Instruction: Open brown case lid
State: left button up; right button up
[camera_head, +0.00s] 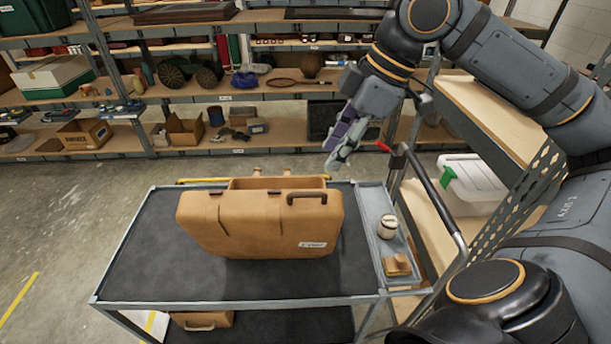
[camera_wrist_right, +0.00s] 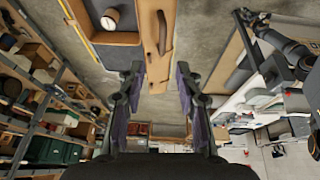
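The brown case (camera_head: 255,226) stands on the dark top of a cart, a broad face with a white label towards me. A dark handle (camera_head: 307,197) is at its upper right. Behind its top edge a brown-rimmed section (camera_head: 278,183) shows; I cannot tell how far the lid is open. In the right wrist view the case (camera_wrist_right: 153,45) is at the top, beside a dark brown-edged recess. My right gripper (camera_head: 338,155) is above and behind the case's right end. Its fingers (camera_wrist_right: 160,92) are apart and empty, not touching the case. My left gripper is out of view.
The cart (camera_head: 140,270) has bare top left of the case. Its right side tray (camera_head: 372,205) holds a round white-topped jar (camera_head: 388,226) and a small brown block (camera_head: 398,265). Loaded shelves (camera_head: 200,95) stand behind; a rack with a white bin (camera_head: 470,185) is at right.

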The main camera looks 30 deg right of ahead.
aim_at(314, 192)
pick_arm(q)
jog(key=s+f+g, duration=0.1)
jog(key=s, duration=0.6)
pick_arm(e)
jog(key=x, duration=0.8)
jog(key=shift+f, duration=0.1)
jog(key=shift+x, duration=0.8)
jog(key=shift+s, duration=0.25)
jog(key=shift+a+f, duration=0.1)
jog(key=shift+c, duration=3.1)
grip_shut()
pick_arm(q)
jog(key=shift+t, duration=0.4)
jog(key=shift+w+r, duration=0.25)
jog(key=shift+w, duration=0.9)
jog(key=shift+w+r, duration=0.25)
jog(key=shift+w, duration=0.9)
pick_arm(e)
jog(key=shift+w, duration=0.1)
